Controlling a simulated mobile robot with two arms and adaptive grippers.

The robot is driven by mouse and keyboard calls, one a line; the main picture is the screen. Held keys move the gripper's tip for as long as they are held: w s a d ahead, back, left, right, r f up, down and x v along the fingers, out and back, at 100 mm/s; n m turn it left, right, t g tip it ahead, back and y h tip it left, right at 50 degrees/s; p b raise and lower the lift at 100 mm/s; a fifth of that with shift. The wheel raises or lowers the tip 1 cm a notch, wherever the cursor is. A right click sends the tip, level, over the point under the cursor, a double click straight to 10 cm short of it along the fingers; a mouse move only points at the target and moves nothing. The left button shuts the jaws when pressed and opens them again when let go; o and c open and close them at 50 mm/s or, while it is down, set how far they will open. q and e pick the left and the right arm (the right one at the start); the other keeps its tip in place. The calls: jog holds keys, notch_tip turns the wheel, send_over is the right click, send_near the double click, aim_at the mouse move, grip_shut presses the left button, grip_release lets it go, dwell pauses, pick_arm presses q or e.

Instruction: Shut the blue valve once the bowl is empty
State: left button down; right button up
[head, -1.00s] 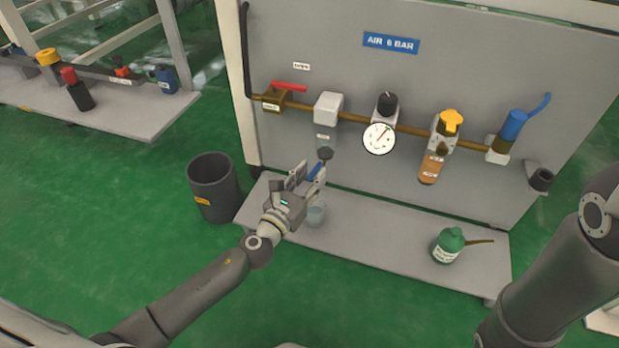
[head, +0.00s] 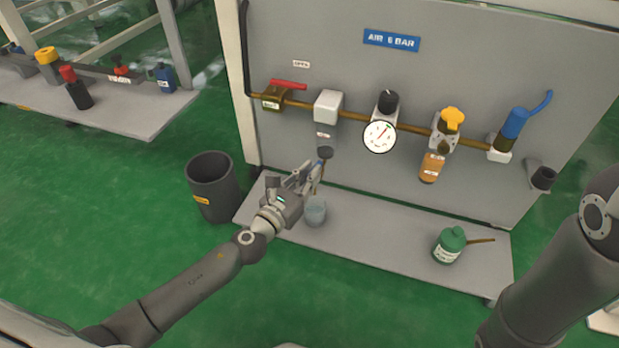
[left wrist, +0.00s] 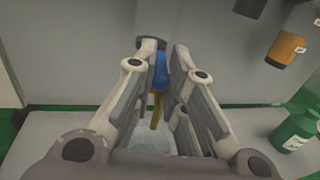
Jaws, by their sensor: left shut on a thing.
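The blue valve (left wrist: 161,72) sits under the filter bowl, with a brass-coloured spout (left wrist: 156,110) below it. My left gripper (head: 318,170) is shut on the blue valve, a finger on each side; only a small blue bit shows in the head view. The bowl (head: 325,138) hangs under a white filter block (head: 328,105) and looks grey and see-through. I make out no liquid in it, but it is small and partly unclear. A clear cup (head: 316,213) stands on the shelf below; it also shows in the left wrist view (left wrist: 153,142). My right gripper is out of the picture.
A red lever (head: 289,84) is at left. A green can (head: 450,245) stands on the shelf (head: 390,245). A dark bin (head: 212,190) is on the floor.

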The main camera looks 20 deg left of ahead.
pick_arm(q)
jog(key=w+a+m+g+h+b, duration=0.1)
jog(key=m+g+h+b, duration=0.1)
jog(key=m+g+h, duration=0.2)
jog(key=w+a+m+g+h+b, duration=0.1)
jog(key=m+g+h+b, duration=0.2)
jog(key=g+h, duration=0.1)
jog(key=w+a+m+g+h+b, duration=0.1)
jog(key=m+g+h+b, duration=0.2)
jog(key=m+g+h, duration=0.1)
jog(key=shift+w+a+m+h, duration=0.3)
jog(key=shift+a, duration=0.05)
jog(key=shift+w+m+g+h, duration=0.25)
jog(key=shift+m+g, duration=0.35)
jog(key=shift+g, duration=0.35)
jog(key=shift+w+m+g+h, duration=0.2)
jog(key=shift+m+g, duration=0.4)
jog(key=shift+g, duration=0.35)
jog(key=c, duration=1.5)
grip_release()
jog(key=shift+s+n+t+y, duration=0.25)
jog(key=shift+n+t, duration=0.3)
jog(key=shift+t, duration=0.3)
jog(key=shift+s+n+t+y, duration=0.1)
jog(key=shift+s+n+t, duration=0.25)
jog(key=shift+n+t, duration=0.35)
